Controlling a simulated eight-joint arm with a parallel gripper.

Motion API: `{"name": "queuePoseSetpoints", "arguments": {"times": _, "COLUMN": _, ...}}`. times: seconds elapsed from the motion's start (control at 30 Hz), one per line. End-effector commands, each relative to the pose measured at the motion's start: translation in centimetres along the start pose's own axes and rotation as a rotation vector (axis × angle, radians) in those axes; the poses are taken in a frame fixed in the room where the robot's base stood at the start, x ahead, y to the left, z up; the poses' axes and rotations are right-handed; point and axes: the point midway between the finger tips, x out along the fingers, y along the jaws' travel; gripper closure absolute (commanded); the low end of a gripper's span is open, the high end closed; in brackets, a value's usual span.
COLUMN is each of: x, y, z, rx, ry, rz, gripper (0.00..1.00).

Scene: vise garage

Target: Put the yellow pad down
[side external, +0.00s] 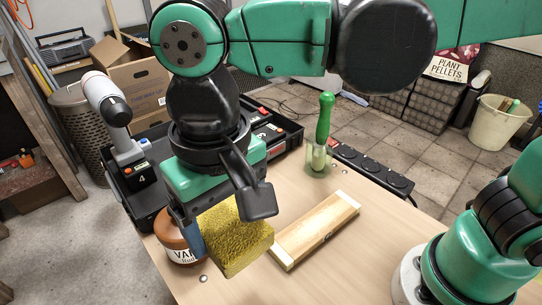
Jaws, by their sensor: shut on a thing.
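The yellow pad (236,238) is a rough, sponge-like block. My gripper (226,218) is shut on it, near the table's left front side. The pad hangs tilted at the end of my arm, and part of its upper edge is hidden behind a black finger. From this one view I cannot tell how far its lower edge is above the table (345,270).
A wooden block (316,230) lies just right of the pad. A brown labelled jar (178,243) is partly hidden behind my gripper on the left. A green-handled tool (324,133) and a black power strip (371,169) are farther back. The table is clear at front centre.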

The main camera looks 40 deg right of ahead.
Motion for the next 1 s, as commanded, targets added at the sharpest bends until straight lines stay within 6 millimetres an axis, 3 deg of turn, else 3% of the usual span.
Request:
{"name": "queuePoseSetpoints", "arguments": {"times": 0.2, "x": 5.1, "y": 0.1, "z": 0.0, "rx": 0.003, "ry": 0.0, "rz": 0.0, "gripper": 0.71}}
{"name": "queuePoseSetpoints", "arguments": {"times": 0.5, "x": 11.1, "y": 0.1, "z": 0.0, "rx": 0.004, "ry": 0.0, "rz": 0.0, "gripper": 0.71}}
{"name": "queuePoseSetpoints", "arguments": {"times": 1.0, "x": 15.9, "y": 0.1, "z": 0.0, "rx": 0.005, "ry": 0.0, "rz": 0.0, "gripper": 0.71}}
